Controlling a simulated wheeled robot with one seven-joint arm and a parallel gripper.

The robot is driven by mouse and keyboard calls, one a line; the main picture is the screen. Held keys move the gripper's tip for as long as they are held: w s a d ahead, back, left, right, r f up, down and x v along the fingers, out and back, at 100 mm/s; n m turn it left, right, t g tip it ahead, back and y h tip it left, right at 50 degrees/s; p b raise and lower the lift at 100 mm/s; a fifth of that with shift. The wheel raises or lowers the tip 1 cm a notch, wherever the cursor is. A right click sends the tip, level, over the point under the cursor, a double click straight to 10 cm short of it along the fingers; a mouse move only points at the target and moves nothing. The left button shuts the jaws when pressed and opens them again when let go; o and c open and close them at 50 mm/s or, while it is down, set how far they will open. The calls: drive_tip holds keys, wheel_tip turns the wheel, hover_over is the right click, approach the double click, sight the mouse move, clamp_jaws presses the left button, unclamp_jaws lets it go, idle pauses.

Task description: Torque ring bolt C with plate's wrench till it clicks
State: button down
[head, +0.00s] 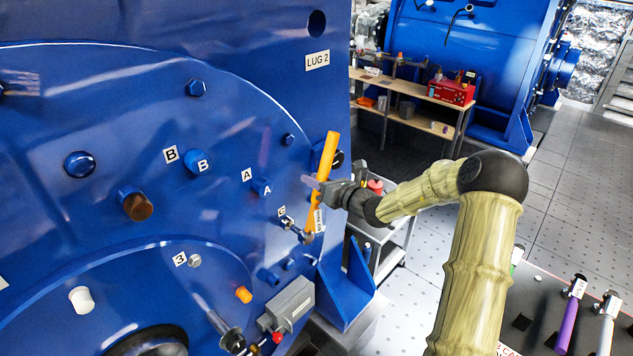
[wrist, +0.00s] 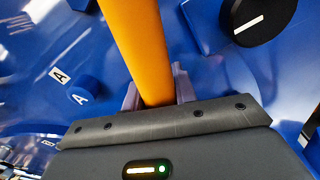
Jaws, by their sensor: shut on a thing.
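My gripper (head: 319,188) is shut on the orange handle of a wrench (head: 328,158), which stands steeply with its top leaning right. In the wrist view the handle (wrist: 140,45) runs between my fingers (wrist: 158,92). A white label (head: 318,220) on the wrench's lower part is too small to read. The wrench's lower end is close to the blue motor face, beside the small tag C (head: 281,212) and shiny metal hardware (head: 289,223). Bolt C itself is not clearly visible, so I cannot tell whether the wrench is seated on it.
Tags A (head: 246,175) and B (head: 171,155) mark blue bolts left of the wrench. A grey box (head: 290,305) and blue bracket (head: 350,290) sit below. A purple-handled tool (head: 567,325) and a white-handled tool (head: 606,330) lie at lower right. A grey cart stands behind my arm.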

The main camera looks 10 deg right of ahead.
drive_tip(key=shift+w+d, duration=0.1)
drive_tip(key=shift+w+d+f+m+p, duration=0.35)
drive_tip(key=shift+w+d+m+p, duration=0.3)
drive_tip(key=shift+p, duration=0.35)
drive_tip(key=shift+s+d, duration=0.1)
drive_tip(key=shift+f, duration=0.1)
drive_tip(key=shift+w+d+f+m+p, duration=0.55)
drive_tip(key=shift+w+d+m+p, duration=0.05)
drive_tip(key=shift+d+m+p, duration=0.25)
drive_tip(key=shift+f, duration=0.15)
idle(0.4)
drive_tip(key=shift+w+d+f+m+p, duration=0.4)
drive_tip(key=shift+w+d+f+m, duration=0.1)
drive_tip(key=shift+d+f+m, duration=0.25)
drive_tip(key=shift+w, duration=0.1)
idle(0.4)
drive_tip(key=shift+w+d+f+m, duration=0.4)
drive_tip(key=shift+d+f+m, duration=0.15)
drive_tip(key=shift+f+m, duration=0.3)
